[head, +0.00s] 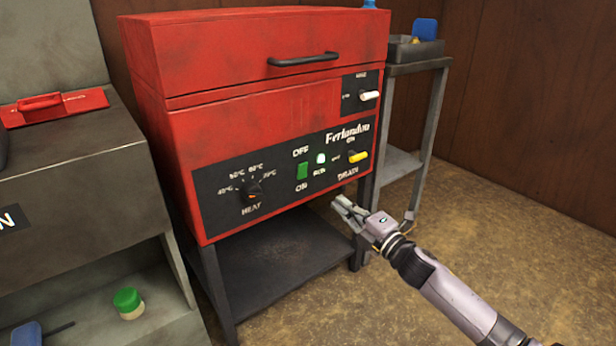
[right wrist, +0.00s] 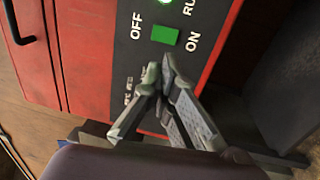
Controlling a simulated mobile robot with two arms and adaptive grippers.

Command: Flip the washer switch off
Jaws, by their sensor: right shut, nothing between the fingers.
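The red washer (head: 250,120) has a black control panel (head: 225,190) on its front. The washer switch (head: 303,171) is a green rectangle between OFF above and ON below. A green lamp (head: 320,158) marked RUN glows to its right. In the right wrist view the green switch (right wrist: 165,35) lies between OFF on the left and ON on the right. My right gripper (head: 340,207) is shut and empty, below and right of the switch, apart from it. Its fingertips (right wrist: 158,82) show below the switch in the right wrist view. My left gripper is not in view.
The panel also has a heat knob (head: 250,190) and a yellow drain lever (head: 358,156). A white lever (head: 369,95) sits higher up. A grey stand (head: 440,90) is at the right, a grey machine (head: 80,170) at the left. The floor front right is clear.

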